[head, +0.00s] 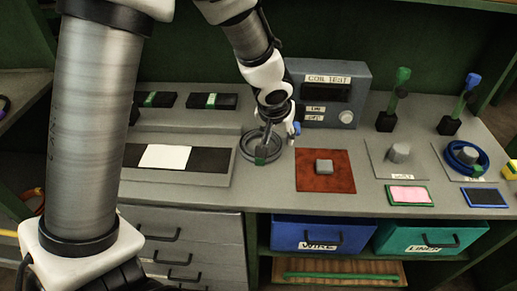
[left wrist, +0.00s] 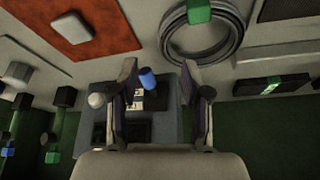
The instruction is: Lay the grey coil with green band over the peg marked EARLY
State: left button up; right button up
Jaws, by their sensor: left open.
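The grey coil with green band (head: 247,151) lies on the bench, its green band toward the front edge; it also shows in the left wrist view (left wrist: 238,35). My left gripper (head: 278,128) is above the right part of the coil, open and empty. In the left wrist view its two fingers (left wrist: 159,78) stand apart, with the coil beyond and to the right of them. A bare grey peg (head: 398,152) stands on a plate at the right. A second peg at far right has a blue coil (head: 456,165) around it. Their small labels are too blurred to read. My right gripper is out of view.
A red mat with a grey block (head: 324,167) lies right of the coil. The grey COIL TEST box (head: 358,90) stands behind. Green-topped (head: 400,85) and blue-topped (head: 468,90) posts rise behind the pegs.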

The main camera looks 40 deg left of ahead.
aim_at(279, 147)
pick_arm(q)
jog(key=b+x, duration=0.1)
jog(key=x, duration=0.1)
jog(key=b+x, duration=0.1)
jog(key=x, duration=0.2)
jog(key=b+x, duration=0.1)
jog(key=x, duration=0.1)
jog(key=shift+w+a+f, duration=0.1)
jog(key=shift+a+f, duration=0.2)
jog(key=shift+f, duration=0.05)
jog(key=shift+r, duration=0.15)
grip_shut()
